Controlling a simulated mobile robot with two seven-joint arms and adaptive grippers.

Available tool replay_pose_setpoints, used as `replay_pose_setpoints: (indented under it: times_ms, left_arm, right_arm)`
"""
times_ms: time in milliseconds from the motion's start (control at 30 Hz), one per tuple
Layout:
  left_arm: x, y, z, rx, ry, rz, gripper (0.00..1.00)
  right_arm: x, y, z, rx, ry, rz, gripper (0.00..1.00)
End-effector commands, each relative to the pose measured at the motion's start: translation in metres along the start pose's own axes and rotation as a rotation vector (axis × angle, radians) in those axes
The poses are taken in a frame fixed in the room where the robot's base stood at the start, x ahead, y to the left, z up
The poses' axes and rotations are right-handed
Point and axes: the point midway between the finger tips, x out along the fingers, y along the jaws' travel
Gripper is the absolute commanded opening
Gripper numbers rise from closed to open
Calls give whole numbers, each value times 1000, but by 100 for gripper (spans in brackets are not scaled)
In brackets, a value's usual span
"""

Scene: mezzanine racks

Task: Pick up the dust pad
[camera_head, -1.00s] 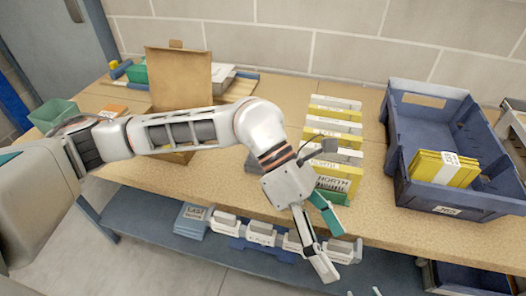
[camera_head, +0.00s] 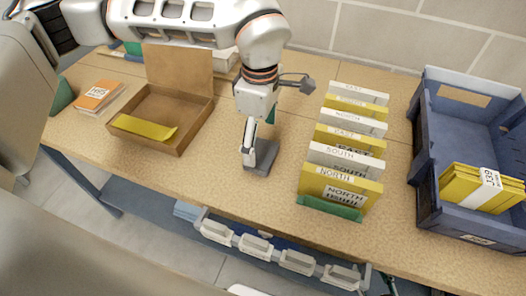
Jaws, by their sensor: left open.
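A dark grey block (camera_head: 266,160), which looks like the dust pad, lies flat on the wooden bench between the open box and the row of cards. My left gripper (camera_head: 258,152) points down right over it, with a white finger in front of its left part. The jaws are open. I cannot tell whether the fingers touch the block, and part of it is hidden behind them. My right gripper is not in view.
An open brown box (camera_head: 196,128) holding a yellow envelope (camera_head: 145,128) is left of the gripper. Standing labelled cards (camera_head: 342,160) are close on the right. A blue crate (camera_head: 425,165) with yellow packs (camera_head: 462,186) stands farther right. Orange-topped cards (camera_head: 98,95) lie far left.

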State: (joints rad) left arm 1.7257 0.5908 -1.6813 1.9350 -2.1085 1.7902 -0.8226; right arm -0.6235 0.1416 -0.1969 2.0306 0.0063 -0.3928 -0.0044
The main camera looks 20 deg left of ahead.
Motion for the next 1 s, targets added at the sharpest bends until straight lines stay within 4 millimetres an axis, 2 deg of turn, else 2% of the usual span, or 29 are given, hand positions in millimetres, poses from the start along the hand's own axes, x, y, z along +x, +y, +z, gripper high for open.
replay_pose_setpoints:
  times_ms: [167,400,667,700,833,1000]
  left_arm:
    - [14,0,1,0,-1,-3,85]
    - [49,1,2,0,-2,-4,85]
    - [54,1,2,0,-2,0,85]
    - [54,1,2,0,-2,0,83]
    - [54,1,2,0,-2,0,49]
    - [54,1,2,0,-2,0,47]
  right_arm:
    - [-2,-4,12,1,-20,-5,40]
    - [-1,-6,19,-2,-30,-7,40]
    - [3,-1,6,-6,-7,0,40]
    - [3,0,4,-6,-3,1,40]
    - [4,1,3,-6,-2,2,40]
    - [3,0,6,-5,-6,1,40]
